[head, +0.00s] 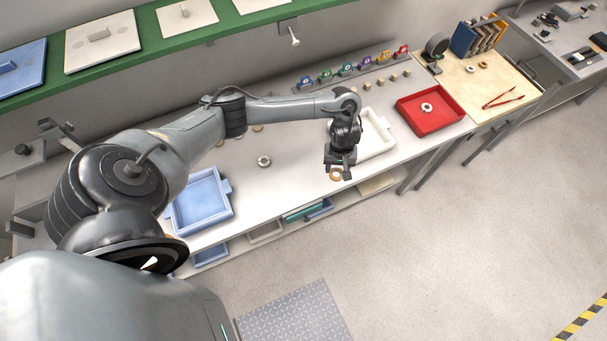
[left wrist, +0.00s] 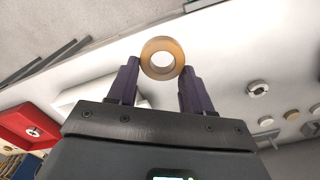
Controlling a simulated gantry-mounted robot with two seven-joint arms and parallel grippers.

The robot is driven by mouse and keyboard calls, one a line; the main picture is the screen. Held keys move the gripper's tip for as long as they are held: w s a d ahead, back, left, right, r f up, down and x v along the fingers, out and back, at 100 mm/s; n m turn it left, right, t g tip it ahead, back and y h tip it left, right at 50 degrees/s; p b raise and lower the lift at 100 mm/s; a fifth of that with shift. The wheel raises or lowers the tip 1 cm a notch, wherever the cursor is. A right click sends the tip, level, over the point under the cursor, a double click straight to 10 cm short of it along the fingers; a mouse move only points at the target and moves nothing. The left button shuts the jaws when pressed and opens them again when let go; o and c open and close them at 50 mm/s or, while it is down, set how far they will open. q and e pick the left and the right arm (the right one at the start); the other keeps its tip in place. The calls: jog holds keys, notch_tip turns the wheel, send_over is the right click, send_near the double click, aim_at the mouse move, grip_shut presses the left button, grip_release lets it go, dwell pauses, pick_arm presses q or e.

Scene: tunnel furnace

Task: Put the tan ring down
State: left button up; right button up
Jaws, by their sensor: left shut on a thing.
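The tan ring (left wrist: 162,42) is between the fingertips of my left gripper (left wrist: 160,72) in the left wrist view, gripped at its two sides with its hole facing the camera. In the head view the tan ring (head: 336,175) shows below my left gripper (head: 338,168), near the front edge of the white workbench (head: 290,185). I cannot tell its exact height there. My right gripper is not in view.
A white tray (head: 388,149) is behind my left gripper, partly hidden by the arm. A red tray (head: 452,115) holding a pale ring stands to the right. A blue tray (head: 226,187) is at left.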

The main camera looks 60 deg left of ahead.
pick_arm(q)
jog(key=b, duration=0.4)
send_near(304, 175)
jog(key=d, duration=0.1)
jog(key=w+d, duration=0.2)
jog(key=shift+w+d+f, duration=0.1)
jog(key=shift+d+f, duration=0.05)
jog(key=shift+f, duration=0.1)
jog(key=s+a+f, duration=0.2)
jog(key=a, duration=0.1)
jog(key=shift+s+a, duration=0.1)
jog(key=shift+s, duration=0.15)
notch_tip(304, 175, down, 3)
jog(key=shift+f+b, duration=0.1)
jog(key=shift+b, duration=0.3)
jog(key=shift+f, duration=0.35)
jog(key=shift+f, duration=0.15)
jog(key=o, duration=1)
jog(key=shift+o, duration=0.2)
